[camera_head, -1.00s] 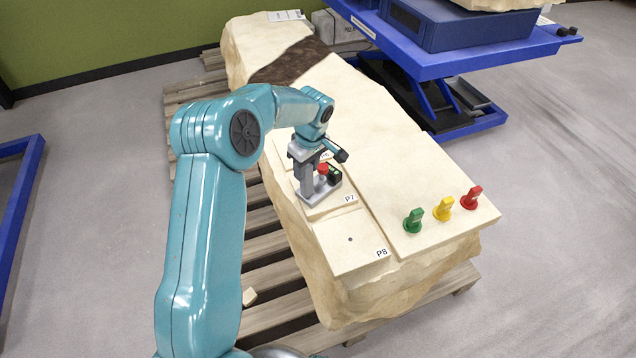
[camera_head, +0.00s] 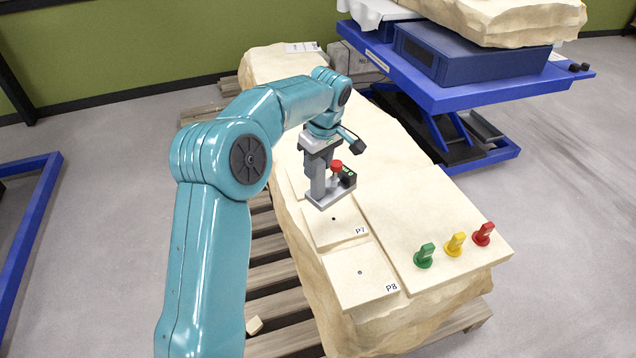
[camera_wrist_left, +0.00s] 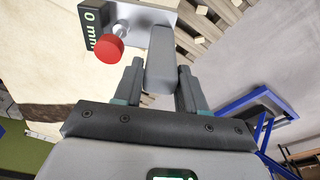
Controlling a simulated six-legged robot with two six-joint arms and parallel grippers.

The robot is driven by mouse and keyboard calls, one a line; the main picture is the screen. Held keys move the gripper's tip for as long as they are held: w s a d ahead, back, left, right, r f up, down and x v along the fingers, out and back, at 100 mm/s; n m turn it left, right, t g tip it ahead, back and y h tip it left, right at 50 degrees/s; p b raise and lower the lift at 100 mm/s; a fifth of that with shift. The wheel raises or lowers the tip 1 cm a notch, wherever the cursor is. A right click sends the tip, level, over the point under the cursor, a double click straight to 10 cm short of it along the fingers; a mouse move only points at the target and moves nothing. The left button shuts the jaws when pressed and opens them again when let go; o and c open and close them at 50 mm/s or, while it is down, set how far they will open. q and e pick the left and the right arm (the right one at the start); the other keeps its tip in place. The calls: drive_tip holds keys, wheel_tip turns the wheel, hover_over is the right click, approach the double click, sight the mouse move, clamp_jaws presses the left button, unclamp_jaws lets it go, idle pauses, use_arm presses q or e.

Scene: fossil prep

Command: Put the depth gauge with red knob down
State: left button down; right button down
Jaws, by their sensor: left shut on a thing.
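The depth gauge with red knob (camera_head: 333,186) is a grey block with a flat base, a red knob on top and a small dark display. My left gripper (camera_head: 318,157) is shut on its grey upright and holds it above the pale stone block, over the area behind the P7 pad (camera_head: 335,226). In the left wrist view the gauge (camera_wrist_left: 160,60) shows its red knob and a display reading 0 mm. The left gripper's fingers (camera_wrist_left: 160,85) sit on both sides of the upright. My right gripper is not in view.
The P8 pad (camera_head: 360,274) lies in front of P7; each has a small dark hole. Green (camera_head: 424,256), yellow (camera_head: 455,244) and red (camera_head: 484,234) markers stand on the block's right front. A blue lift table (camera_head: 460,92) stands behind right.

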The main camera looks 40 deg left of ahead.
use_arm(q)
wheel_tip(320, 180, up, 8)
drive_tip(key=shift+r+p, duration=0.15)
drive_tip(key=shift+p, duration=0.45)
drive_tip(key=shift+s+d+f, duration=0.1)
drive_tip(key=shift+d+f, duration=0.1)
drive_tip(key=shift+f, duration=0.35)
drive_tip(key=s+d+r+m+b, duration=0.1)
drive_tip(key=s+d+m+b, duration=0.45)
drive_tip(key=d, duration=0.95)
wheel_tip(320, 180, down, 20)
drive_tip(key=s+n, duration=0.1)
drive_tip(key=shift+r+t+b, duration=0.15)
drive_tip(key=shift+t+b, duration=0.15)
drive_tip(key=shift+b, duration=0.05)
